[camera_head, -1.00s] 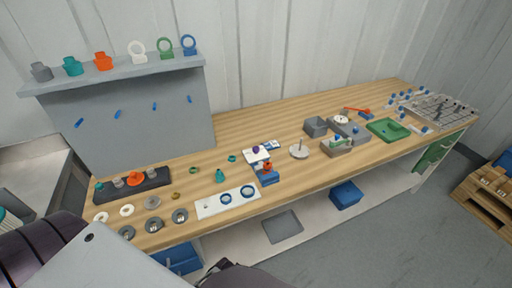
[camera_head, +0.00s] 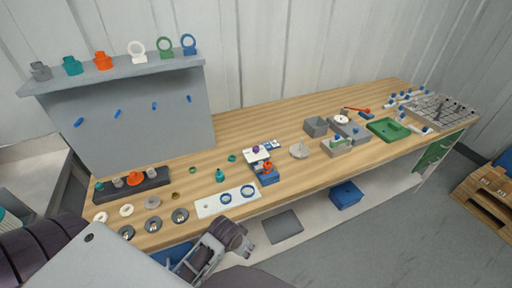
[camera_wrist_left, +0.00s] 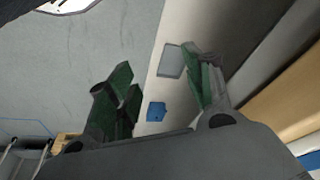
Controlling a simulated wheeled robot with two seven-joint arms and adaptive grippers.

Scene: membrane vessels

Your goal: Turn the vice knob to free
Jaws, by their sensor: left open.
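A small blue block (camera_head: 268,179) with an orange-red knob-like part (camera_head: 267,167) on top stands at the front edge of the bench, in the middle of the head view. It looks like the vice and its knob, but is too small to read the knob's setting. My left gripper (camera_head: 246,247) is below and in front of the bench edge, lower left of the blue block and apart from it. In the left wrist view its two fingers (camera_wrist_left: 155,68) are spread with nothing between them. The vice is not clear in that view. My right gripper is not seen.
A white plate (camera_head: 211,207) with blue rings lies left of the block. A dark rack (camera_head: 157,190) and several discs are farther left. Grey boxes (camera_head: 316,126) and a green tray (camera_head: 388,130) stand right. A blue bin (camera_head: 346,195) is on the lower shelf.

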